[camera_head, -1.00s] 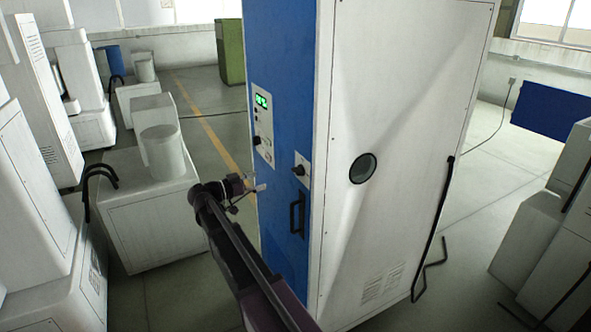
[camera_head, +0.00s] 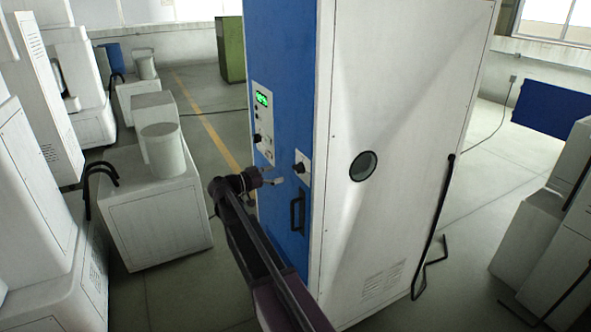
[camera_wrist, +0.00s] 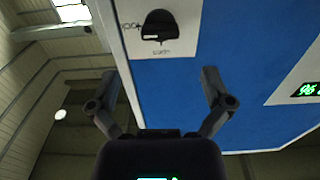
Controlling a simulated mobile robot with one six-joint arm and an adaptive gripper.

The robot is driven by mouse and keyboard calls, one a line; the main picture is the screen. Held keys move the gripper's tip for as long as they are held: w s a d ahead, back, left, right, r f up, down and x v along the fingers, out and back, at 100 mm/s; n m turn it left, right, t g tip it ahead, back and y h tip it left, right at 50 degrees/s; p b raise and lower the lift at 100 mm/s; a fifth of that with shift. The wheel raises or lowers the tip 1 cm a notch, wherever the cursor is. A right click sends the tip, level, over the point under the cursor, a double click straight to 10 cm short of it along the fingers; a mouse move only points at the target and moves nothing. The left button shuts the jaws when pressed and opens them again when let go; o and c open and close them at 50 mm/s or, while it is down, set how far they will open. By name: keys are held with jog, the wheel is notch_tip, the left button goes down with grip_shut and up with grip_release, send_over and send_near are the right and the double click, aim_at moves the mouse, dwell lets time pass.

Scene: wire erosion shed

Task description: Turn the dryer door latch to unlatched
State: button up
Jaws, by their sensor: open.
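The dryer is a tall cabinet with a blue front (camera_head: 287,60) and a white side. Its door latch is a black knob (camera_head: 299,169) on a small white plate, above the black door handle (camera_head: 297,214). In the wrist view the latch knob (camera_wrist: 159,27) shows at the top centre on its white plate, with small markings beside and below it that I cannot read surely. My gripper (camera_head: 277,175) is open and empty, just left of the latch in the head view. In the wrist view its spread fingers (camera_wrist: 158,82) lie below the knob, apart from it.
A control panel (camera_head: 263,125) with a green display and knobs is left of the latch. White machines (camera_head: 160,205) stand at the left, grey-white boxes (camera_head: 535,235) at the right. A black bent rod (camera_head: 443,215) runs down the cabinet's side.

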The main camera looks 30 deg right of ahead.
aim_at(294, 169)
jog(key=shift+w+d, duration=0.15)
jog(key=shift+d, duration=3.8)
jog(key=c, duration=1.1)
jog(key=shift+a, duration=0.15)
jog(key=shift+c, duration=0.2)
